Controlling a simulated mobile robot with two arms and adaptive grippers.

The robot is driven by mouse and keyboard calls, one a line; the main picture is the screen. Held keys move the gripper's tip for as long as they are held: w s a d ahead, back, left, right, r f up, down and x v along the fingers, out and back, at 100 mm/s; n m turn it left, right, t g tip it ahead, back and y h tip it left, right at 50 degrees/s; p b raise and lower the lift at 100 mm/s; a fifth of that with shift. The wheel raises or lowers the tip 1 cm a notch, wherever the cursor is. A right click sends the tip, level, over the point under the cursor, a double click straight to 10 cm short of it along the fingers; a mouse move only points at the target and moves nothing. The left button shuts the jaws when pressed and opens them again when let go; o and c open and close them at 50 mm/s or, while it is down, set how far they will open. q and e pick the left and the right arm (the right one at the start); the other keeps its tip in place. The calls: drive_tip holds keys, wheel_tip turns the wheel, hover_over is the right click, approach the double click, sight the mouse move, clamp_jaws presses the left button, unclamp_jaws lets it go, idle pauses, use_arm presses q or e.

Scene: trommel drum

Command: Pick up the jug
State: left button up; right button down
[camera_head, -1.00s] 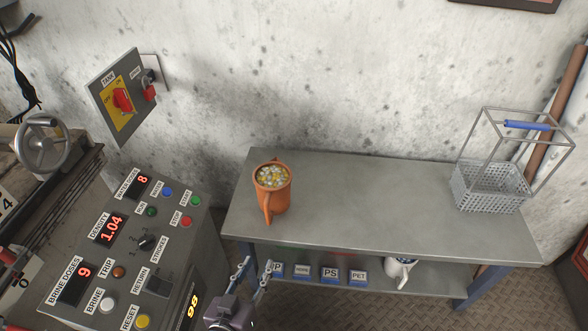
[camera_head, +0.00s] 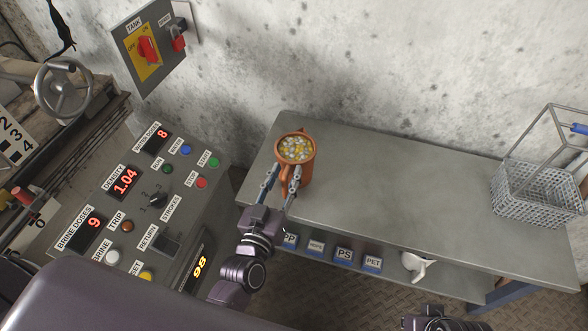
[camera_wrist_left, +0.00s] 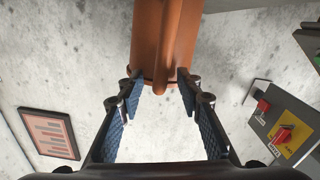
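The jug (camera_head: 307,154) is an orange-brown vessel filled with small yellow, white and grey pieces. It stands upright near the left end of the grey bench, its handle facing my left arm. My left gripper (camera_head: 281,176) is at the handle side, its two fingers apart. In the left wrist view the jug (camera_wrist_left: 150,40) fills the top middle, its handle running down the centre. The open left gripper's fingertips (camera_wrist_left: 160,88) lie on either side of the handle's line, with a gap between them; contact cannot be told. My right gripper's fingers do not show.
The grey bench (camera_head: 400,190) is clear between the jug and a wire basket (camera_head: 535,190) at right. A lower shelf holds labelled blocks (camera_head: 344,256) and a white mug (camera_head: 414,264). A control panel (camera_head: 140,200) stands close at left.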

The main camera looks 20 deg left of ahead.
use_arm(q)
drive_tip(key=shift+w, duration=0.25)
clamp_jaws()
drive_tip(key=shift+r, duration=0.1)
